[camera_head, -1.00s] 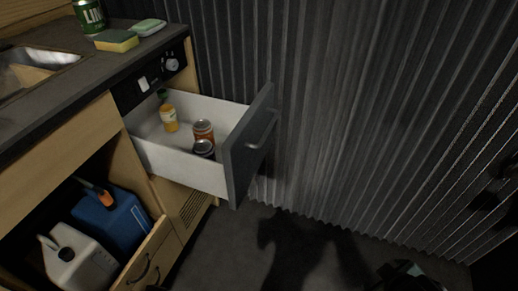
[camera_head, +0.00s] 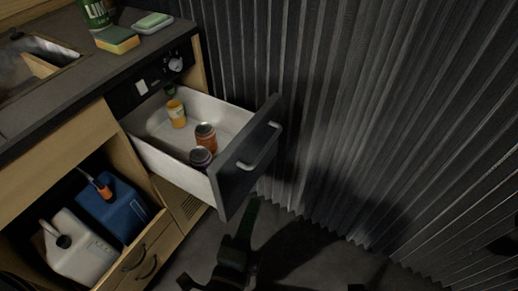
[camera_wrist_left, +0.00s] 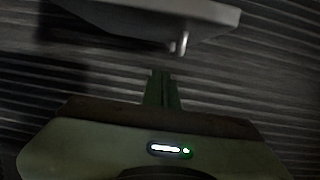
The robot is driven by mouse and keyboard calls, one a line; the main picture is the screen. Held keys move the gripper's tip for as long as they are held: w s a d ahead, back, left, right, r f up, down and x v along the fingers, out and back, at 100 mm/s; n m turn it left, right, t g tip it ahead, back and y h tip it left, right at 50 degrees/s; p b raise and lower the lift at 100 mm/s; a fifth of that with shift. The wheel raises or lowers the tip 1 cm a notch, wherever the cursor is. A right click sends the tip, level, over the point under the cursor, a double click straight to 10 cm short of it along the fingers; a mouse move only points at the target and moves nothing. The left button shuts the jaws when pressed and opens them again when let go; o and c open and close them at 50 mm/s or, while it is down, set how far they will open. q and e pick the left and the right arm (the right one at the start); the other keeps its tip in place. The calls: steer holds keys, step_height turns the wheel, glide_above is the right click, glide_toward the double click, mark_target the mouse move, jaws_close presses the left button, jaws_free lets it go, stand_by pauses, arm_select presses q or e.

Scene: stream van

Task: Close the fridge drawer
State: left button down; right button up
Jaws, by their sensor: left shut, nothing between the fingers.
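The fridge drawer (camera_head: 222,116) is pulled open from the counter unit. Its dark front (camera_head: 250,160) has a light bar handle (camera_head: 259,150). Inside are a yellow-orange bottle (camera_head: 177,114) and two jars, one orange-brown (camera_head: 205,138) and one dark (camera_head: 201,157). My left gripper (camera_head: 248,208) is shut and empty, below and in front of the drawer front. In the left wrist view the shut fingers (camera_wrist_left: 163,88) point towards the drawer front (camera_wrist_left: 150,20) and its handle end (camera_wrist_left: 181,43), with a gap visible. My right gripper is not in view.
Below the counter, an open compartment holds a white canister (camera_head: 80,250) and a blue canister (camera_head: 115,208). A sponge (camera_head: 117,39), a soap dish (camera_head: 152,22) and a green can (camera_head: 95,12) stand on top. A corrugated wall (camera_head: 390,110) stands right of the drawer.

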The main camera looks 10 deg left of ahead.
mark_target(250, 168)
arm_select(q)
steer(key=w, duration=0.3)
steer(key=w+a+p, duration=0.1)
steer(key=w, duration=0.3)
steer(key=w+a, duration=0.1)
steer(key=w, duration=0.2)
steer(key=shift+w+r, duration=0.15)
steer(key=shift+r, duration=0.1)
steer(key=shift+w+a, duration=0.15)
steer(key=shift+a, duration=0.1)
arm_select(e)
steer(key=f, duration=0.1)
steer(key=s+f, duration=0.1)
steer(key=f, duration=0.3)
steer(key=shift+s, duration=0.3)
